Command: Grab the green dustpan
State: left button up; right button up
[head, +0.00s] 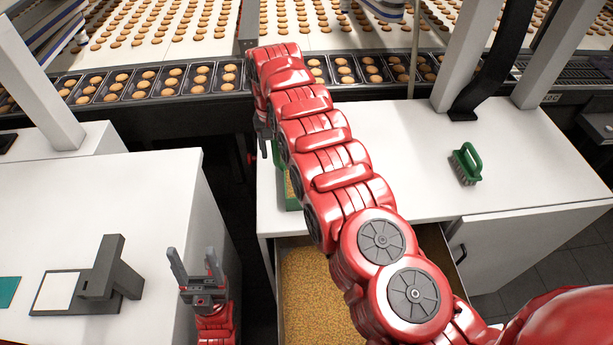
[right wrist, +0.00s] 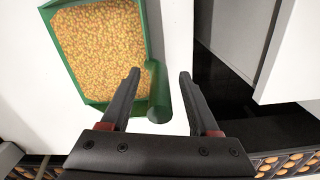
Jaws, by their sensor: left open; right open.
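The green dustpan (right wrist: 103,50), full of yellow-brown crumbs, lies on the white counter. In the head view the dustpan (head: 292,204) is mostly hidden behind my right arm. Its short round green handle (right wrist: 159,92) appears between the fingers of my right gripper (right wrist: 160,85), nearer the left finger. My right gripper is open; I cannot tell whether it touches the handle. In the head view only part of this gripper (head: 263,132) shows. My left gripper (head: 194,264) is open and empty, beside the left white table, far from the dustpan.
A green brush (head: 466,164) stands on the right of the counter (head: 420,150). An open drawer of crumbs (head: 315,290) lies below the counter's front. A conveyor with biscuit trays (head: 160,85) runs behind. A dark stand (head: 105,275) is on the left table.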

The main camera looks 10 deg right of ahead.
grip_shut()
dwell(1.4)
